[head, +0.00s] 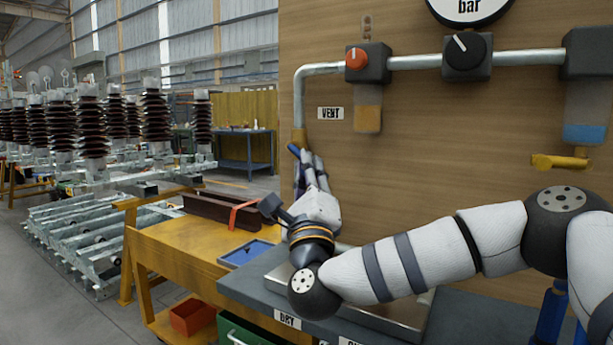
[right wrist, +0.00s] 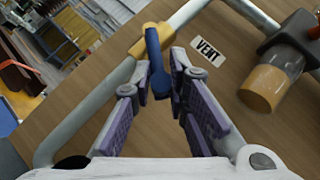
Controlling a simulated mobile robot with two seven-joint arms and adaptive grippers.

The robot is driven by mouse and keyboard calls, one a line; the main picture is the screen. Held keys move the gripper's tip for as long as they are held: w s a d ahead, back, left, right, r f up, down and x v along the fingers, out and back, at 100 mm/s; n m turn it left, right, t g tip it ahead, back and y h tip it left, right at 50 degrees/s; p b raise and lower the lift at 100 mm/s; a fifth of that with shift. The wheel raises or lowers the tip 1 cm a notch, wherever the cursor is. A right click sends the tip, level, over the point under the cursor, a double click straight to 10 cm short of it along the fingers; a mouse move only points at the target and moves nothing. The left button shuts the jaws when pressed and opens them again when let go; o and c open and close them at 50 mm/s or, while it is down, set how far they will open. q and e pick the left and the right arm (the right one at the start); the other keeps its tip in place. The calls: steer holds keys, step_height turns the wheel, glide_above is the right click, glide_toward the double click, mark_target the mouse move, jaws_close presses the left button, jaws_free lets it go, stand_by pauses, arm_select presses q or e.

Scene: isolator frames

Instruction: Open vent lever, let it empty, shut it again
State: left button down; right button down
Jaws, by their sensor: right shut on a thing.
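The vent lever is a blue handle (head: 293,149) on a yellow valve body (head: 298,136), low on the grey pipe at the board's left edge. In the right wrist view the blue lever (right wrist: 154,55) slants away from the pipe line, starting at the yellow valve (right wrist: 149,38). My right gripper (head: 305,158) is at the lever, and its purple-padded fingers (right wrist: 163,80) are shut on the handle. The fingers partly hide the lever in the head view. A "VENT" label (head: 330,113) sits right of the valve. My left gripper is not in view.
Above are a red-knob unit (head: 368,62) with an amber bowl, a black-knob unit (head: 467,56), and a gauge (head: 468,8). A yellow lever (head: 560,161) is at the right. A grey bench (head: 260,297) and yellow table (head: 180,246) stand below.

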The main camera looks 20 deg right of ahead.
steer(key=shift+d+r+h, duration=0.2)
steer(key=shift+r+h, duration=0.1)
steer(key=shift+r, duration=0.2)
steer(key=c, duration=1.7)
jaws_free()
steer(key=shift+s, duration=0.1)
steer(key=shift+o, duration=0.7)
steer(key=shift+f, duration=0.25)
steer(key=v, duration=1.2)
steer(key=shift+r, duration=0.1)
